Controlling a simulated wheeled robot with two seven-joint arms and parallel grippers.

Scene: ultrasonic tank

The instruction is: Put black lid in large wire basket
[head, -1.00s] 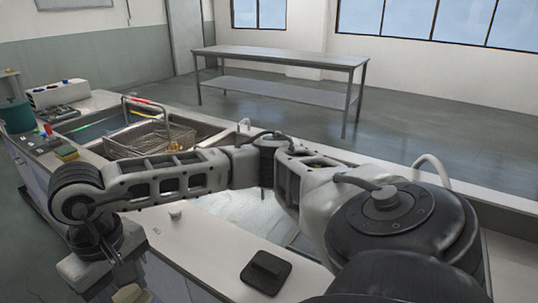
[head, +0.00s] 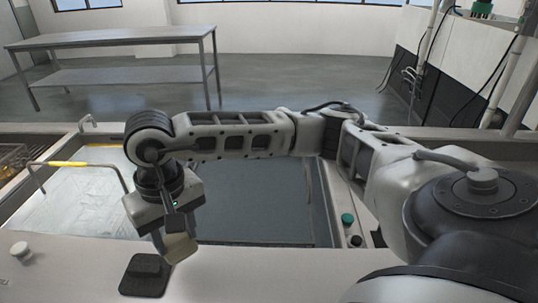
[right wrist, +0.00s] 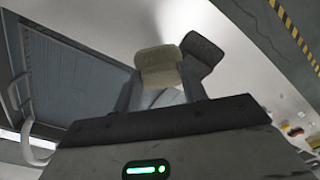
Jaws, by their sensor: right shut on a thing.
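The black lid (head: 145,275), a dark square plate with a raised grip, lies flat on the front counter in the head view. It shows as a dark shape beyond the fingers in the right wrist view (right wrist: 203,48). My right gripper (head: 172,236) is above and just right of the lid, pointing down. It is shut on a tan block (right wrist: 158,68), which also shows below the fingers in the head view (head: 181,249). My left gripper is not in view.
A small white knob (head: 21,251) stands on the counter. Green and black buttons (head: 348,219) are at right.

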